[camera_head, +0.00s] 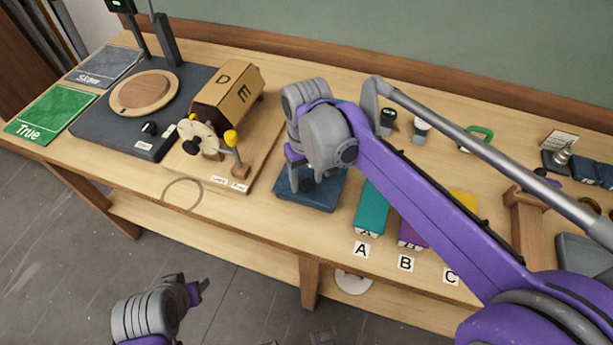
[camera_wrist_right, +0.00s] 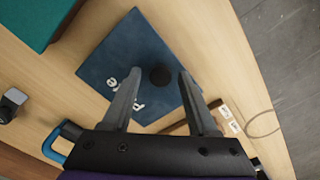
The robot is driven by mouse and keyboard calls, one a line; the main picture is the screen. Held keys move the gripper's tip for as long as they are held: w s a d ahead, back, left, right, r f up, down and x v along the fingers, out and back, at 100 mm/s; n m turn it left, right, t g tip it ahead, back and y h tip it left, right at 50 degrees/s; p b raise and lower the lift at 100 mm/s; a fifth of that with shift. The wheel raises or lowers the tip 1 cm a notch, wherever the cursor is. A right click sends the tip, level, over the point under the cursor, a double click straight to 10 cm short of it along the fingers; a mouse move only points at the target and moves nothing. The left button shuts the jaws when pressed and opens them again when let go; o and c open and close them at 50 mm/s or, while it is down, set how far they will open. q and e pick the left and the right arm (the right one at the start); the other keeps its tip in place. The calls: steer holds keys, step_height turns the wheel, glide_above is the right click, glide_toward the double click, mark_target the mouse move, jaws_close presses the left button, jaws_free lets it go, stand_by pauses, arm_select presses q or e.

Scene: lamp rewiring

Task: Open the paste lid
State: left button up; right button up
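The paste box is a flat blue square (camera_head: 324,194) on the table, with a small round black knob (camera_head: 308,185) on its top. In the right wrist view the blue top (camera_wrist_right: 110,69) carries partly hidden white lettering, and the black knob (camera_wrist_right: 160,76) shows near its middle. My right gripper (camera_head: 306,181) points down over the box. In the right wrist view its two fingers (camera_wrist_right: 160,74) are apart, one on each side of the knob, with gaps visible. My left gripper (camera_head: 198,291) is low in front of the table, its finger opening unclear.
A wooden stand with a cardboard box (camera_head: 227,93) and yellow-knobbed parts is left of the paste box. A teal block (camera_head: 372,208) lies close on its right, then purple and yellow blocks above lettered cards. Small items (camera_head: 421,130) stand behind. My right arm hides part of the table.

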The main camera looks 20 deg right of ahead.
jaws_close()
stand_by(1.2)
